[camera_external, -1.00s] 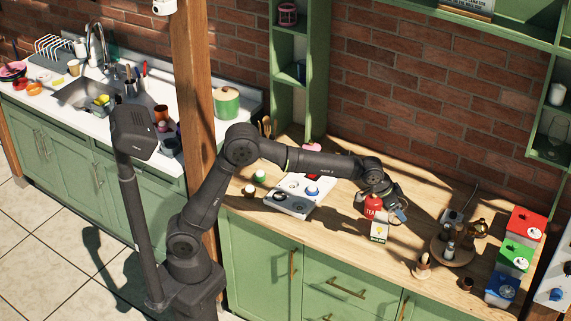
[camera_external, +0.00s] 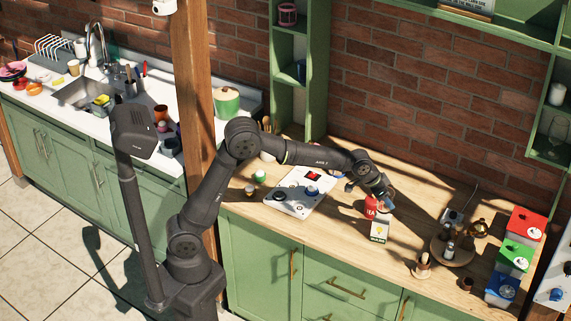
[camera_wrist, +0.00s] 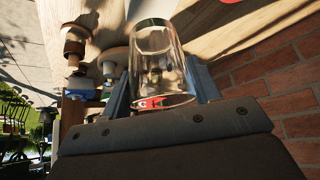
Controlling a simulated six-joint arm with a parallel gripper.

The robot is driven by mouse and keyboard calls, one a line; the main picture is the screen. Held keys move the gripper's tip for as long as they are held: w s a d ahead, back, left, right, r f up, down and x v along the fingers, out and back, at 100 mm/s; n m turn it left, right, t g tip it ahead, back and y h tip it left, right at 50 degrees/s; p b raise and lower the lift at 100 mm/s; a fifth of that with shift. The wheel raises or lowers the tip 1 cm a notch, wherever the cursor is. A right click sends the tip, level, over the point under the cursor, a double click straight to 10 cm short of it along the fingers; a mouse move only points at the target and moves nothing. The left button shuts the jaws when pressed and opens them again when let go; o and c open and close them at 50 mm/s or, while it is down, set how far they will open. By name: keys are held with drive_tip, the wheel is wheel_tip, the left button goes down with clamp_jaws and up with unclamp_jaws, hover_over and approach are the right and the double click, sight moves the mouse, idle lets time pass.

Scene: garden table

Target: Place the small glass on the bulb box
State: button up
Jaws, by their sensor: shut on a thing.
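The small glass (camera_wrist: 160,62) is clear and fills the middle of the wrist view. My gripper (camera_wrist: 160,85) has a finger on each side of it and is shut on it. In the external view my gripper (camera_external: 384,198) is above the counter, close to the bulb box and the red tea tin. The glass is too small there to make out clearly. The bulb box (camera_external: 379,231) is a small white and green carton standing near the counter's front edge. I cannot tell the gap between glass and box.
The red tea tin (camera_external: 371,207) stands just behind the bulb box. A round wooden board (camera_external: 452,255) with small items is to the right. Red, green and blue boxes (camera_external: 516,255) line the right end. Bare counter lies between.

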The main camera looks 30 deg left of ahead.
sight(384, 204)
drive_tip(key=shift+w+a+f, duration=0.1)
drive_tip(key=shift+w+f, duration=0.2)
drive_tip(key=shift+f, duration=1.85)
drive_tip(key=shift+f, duration=0.1)
drive_tip(key=o, duration=1.1)
drive_tip(key=shift+c, duration=0.2)
drive_tip(key=shift+r, duration=0.35)
drive_tip(key=v, duration=1.1)
drive_tip(key=shift+s+a+r, duration=0.15)
drive_tip(key=shift+s+r, duration=0.05)
